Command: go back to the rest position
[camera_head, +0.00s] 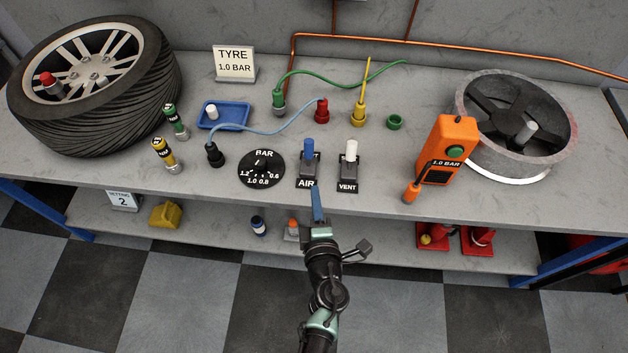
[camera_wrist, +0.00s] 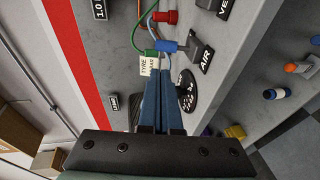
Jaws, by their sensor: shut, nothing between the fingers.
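My gripper (camera_head: 318,206) is in front of the grey workbench (camera_head: 235,193), close to its front edge and just below the AIR switch (camera_head: 308,158) in the head view. Its two long blue fingers are shut together with nothing between them; they also show in the wrist view (camera_wrist: 158,98). The AIR switch has a blue lever that stands up, and it appears beyond the fingertips in the wrist view (camera_wrist: 190,46). The VENT switch (camera_head: 348,165) has a white lever and stands to the right of it. My gripper appears apart from both switches.
A tyre (camera_head: 150,95) lies at the left, and a round metal housing (camera_head: 520,120) stands at the right. An orange 1.0 BAR device (camera_head: 446,150), a BAR dial (camera_head: 261,168) and coloured hose plugs (camera_head: 279,102) are on the bench. A lower shelf (camera_head: 380,250) holds small items.

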